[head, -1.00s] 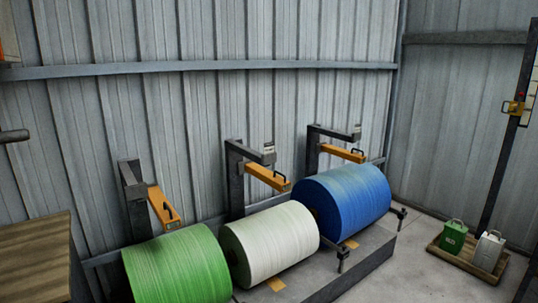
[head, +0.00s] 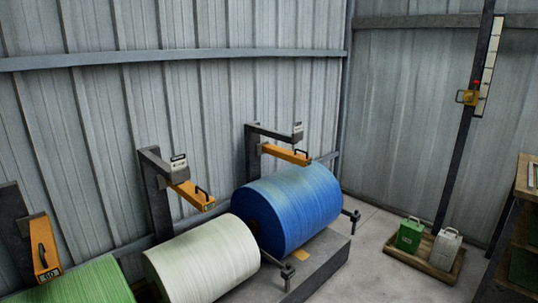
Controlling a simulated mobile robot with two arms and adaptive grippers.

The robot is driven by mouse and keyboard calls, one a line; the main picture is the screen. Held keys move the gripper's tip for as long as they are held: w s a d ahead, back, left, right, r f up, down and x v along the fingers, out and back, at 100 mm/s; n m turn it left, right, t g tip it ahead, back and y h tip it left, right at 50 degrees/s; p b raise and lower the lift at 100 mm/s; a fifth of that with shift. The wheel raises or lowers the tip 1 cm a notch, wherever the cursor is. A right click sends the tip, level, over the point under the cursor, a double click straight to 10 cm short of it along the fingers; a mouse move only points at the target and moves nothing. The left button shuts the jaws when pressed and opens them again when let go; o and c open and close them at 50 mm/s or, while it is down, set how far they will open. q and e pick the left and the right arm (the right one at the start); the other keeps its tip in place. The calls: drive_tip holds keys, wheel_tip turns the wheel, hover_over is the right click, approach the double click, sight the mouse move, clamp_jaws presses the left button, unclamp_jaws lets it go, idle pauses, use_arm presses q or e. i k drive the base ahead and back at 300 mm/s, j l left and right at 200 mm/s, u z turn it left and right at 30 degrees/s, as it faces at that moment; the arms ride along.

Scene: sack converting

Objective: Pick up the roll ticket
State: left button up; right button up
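I cannot make out a roll ticket for certain. The blue roll (head: 292,208), the white roll (head: 202,258) and the partly cut-off green roll (head: 80,283) lie in a row. Neither of my grippers is in view.
Orange arms on dark posts (head: 158,195) overhang the rolls. A wooden tray (head: 440,268) with a green can (head: 410,234) and a pale can (head: 445,248) sits on the floor. A dark post (head: 462,150) stands behind it. A shelf unit (head: 525,200) is at right. Floor between is clear.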

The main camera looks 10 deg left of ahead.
sight(177, 163)
drive_tip(key=i+l, duration=0.15)
drive_tip(key=i, duration=0.3)
drive_tip(key=i+l, duration=0.15)
drive_tip(key=i, duration=0.35)
drive_tip(key=i+l, duration=0.1)
drive_tip(key=i, duration=0.35)
